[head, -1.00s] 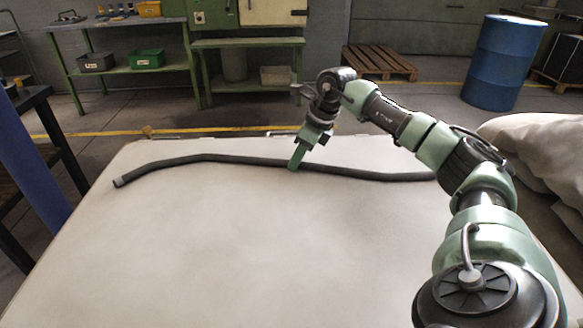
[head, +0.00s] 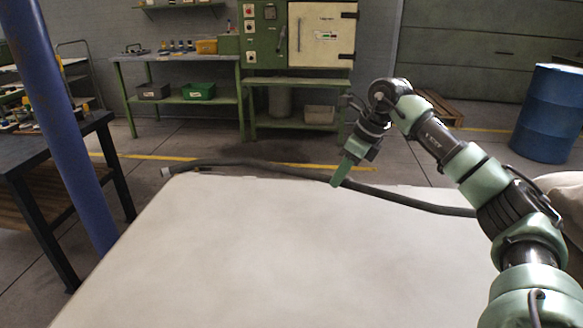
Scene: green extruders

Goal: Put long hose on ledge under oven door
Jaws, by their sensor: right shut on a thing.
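The long dark hose (head: 265,167) stretches across the far edge of the light-topped table in front of me. Its pale left end (head: 166,172) shows just past the table's far left corner, and its right part runs behind my right arm. My right gripper (head: 341,180) is shut on the hose near its middle, by the table's far edge. How high the hose is off the table is hard to tell. The oven is a green cabinet with a cream door (head: 320,38) against the back wall. A green ledge (head: 296,79) runs under the door. My left gripper is not in view.
The light table (head: 270,260) fills the foreground, clear in front of the hose. A blue post (head: 55,120) and dark workbench (head: 50,150) stand left. A green shelf bench (head: 180,100) stands beside the oven. A blue barrel (head: 548,115) and wooden pallet (head: 440,108) are at right. Open floor lies beyond the table.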

